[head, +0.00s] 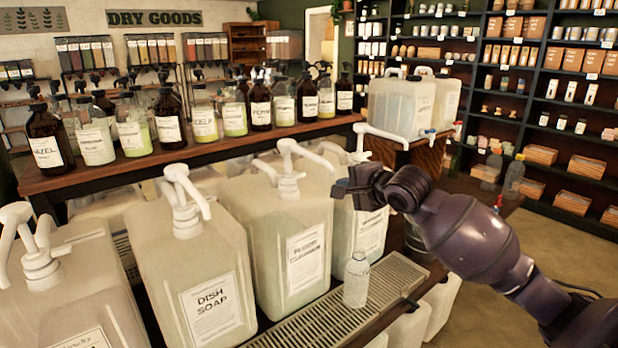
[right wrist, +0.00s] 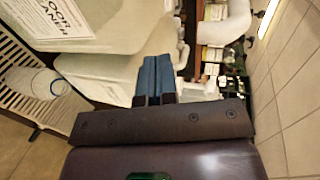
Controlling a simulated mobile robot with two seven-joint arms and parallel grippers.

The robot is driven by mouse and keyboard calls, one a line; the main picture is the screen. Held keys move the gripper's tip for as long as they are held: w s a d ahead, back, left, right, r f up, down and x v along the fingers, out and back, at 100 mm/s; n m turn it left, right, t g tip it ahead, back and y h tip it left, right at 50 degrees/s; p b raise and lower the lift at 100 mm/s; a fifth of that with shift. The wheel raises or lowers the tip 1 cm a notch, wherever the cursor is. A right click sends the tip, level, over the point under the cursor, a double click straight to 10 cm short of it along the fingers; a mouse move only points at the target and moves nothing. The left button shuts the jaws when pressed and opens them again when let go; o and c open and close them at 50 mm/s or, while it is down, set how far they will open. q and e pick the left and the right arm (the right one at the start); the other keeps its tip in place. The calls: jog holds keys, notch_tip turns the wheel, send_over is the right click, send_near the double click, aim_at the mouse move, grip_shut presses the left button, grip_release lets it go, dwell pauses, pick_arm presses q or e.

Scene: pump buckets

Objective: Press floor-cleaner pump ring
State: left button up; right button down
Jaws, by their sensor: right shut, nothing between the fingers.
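The floor-cleaner jug (head: 280,225) is a large, pale translucent container with a white label, third from the left in the front row. Its white pump (head: 289,168) stands upright on top, with a collar below and a spout pointing right. My right gripper (head: 340,188) is shut and empty, just right of that jug's upper side and lower than the pump head. In the right wrist view its two blue fingertips (right wrist: 155,72) lie together. The floor-cleaner label (right wrist: 65,18) shows there at the upper left. I cannot tell whether the fingers touch any jug. My left gripper is not in view.
A dish-soap jug (head: 190,270) stands left of the floor cleaner, and another jug (head: 362,232) stands behind my right gripper. A small clear bottle (head: 356,282) stands on the drip grate (head: 320,322). A shelf of bottles (head: 190,150) runs behind the jugs. The right-hand floor is open.

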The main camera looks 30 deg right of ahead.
aim_at(303, 176)
jog(key=x, duration=1.2)
jog(key=shift+w+r+p, duration=0.25)
jog(key=shift+r+p, duration=0.05)
jog(key=shift+w, duration=0.75)
jog(key=shift+a, duration=0.1)
